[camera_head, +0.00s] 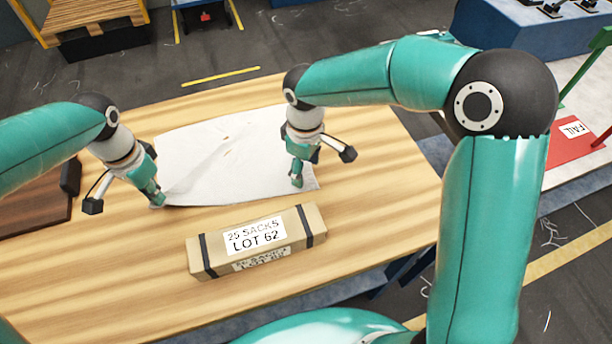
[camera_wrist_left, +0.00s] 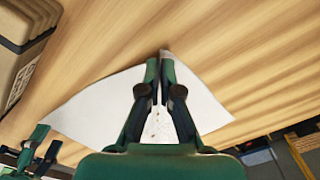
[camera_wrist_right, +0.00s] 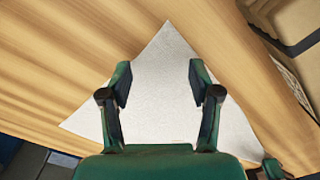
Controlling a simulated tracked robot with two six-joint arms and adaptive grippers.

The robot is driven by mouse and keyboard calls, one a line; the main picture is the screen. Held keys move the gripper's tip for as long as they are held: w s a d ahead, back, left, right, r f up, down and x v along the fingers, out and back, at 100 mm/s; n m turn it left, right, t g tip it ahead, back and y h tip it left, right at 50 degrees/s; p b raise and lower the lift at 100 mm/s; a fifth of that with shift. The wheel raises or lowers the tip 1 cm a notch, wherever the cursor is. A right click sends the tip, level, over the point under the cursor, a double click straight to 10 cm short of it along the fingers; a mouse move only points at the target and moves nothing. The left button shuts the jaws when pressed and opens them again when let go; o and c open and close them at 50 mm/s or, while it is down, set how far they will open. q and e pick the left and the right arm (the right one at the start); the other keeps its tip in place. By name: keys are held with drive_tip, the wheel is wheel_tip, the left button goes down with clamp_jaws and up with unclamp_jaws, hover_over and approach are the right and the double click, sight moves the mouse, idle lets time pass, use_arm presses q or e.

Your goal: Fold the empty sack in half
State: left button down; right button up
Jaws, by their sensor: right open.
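The empty sack (camera_head: 245,140) is a pale flat sheet lying on the wooden table, with a faint crease running inward from its near-left corner. My left gripper (camera_head: 157,197) is at that near-left corner. In the left wrist view its fingertips (camera_wrist_left: 160,68) are together, with the sack's corner pinched between them. My right gripper (camera_head: 297,182) is at the near-right part of the sack. In the right wrist view its fingers (camera_wrist_right: 160,82) are apart, on either side of the sack's pointed corner (camera_wrist_right: 165,50), with nothing held.
A long cardboard box (camera_head: 258,242) labelled "25 SACKS LOT 62" lies on the table (camera_head: 370,230) just nearer than the sack. A dark brown board (camera_head: 35,205) is at the left. The table is clear beyond the sack and to its right.

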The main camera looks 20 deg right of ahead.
drive_tip(key=shift+f, duration=0.9)
drive_tip(key=shift+f, duration=0.1)
drive_tip(key=shift+c, duration=0.3)
drive_tip(key=shift+s+f, duration=0.1)
drive_tip(key=shift+s, duration=0.1)
clamp_jaws()
drive_tip(key=shift+w+r, duration=0.2)
drive_tip(key=shift+r, duration=2.4)
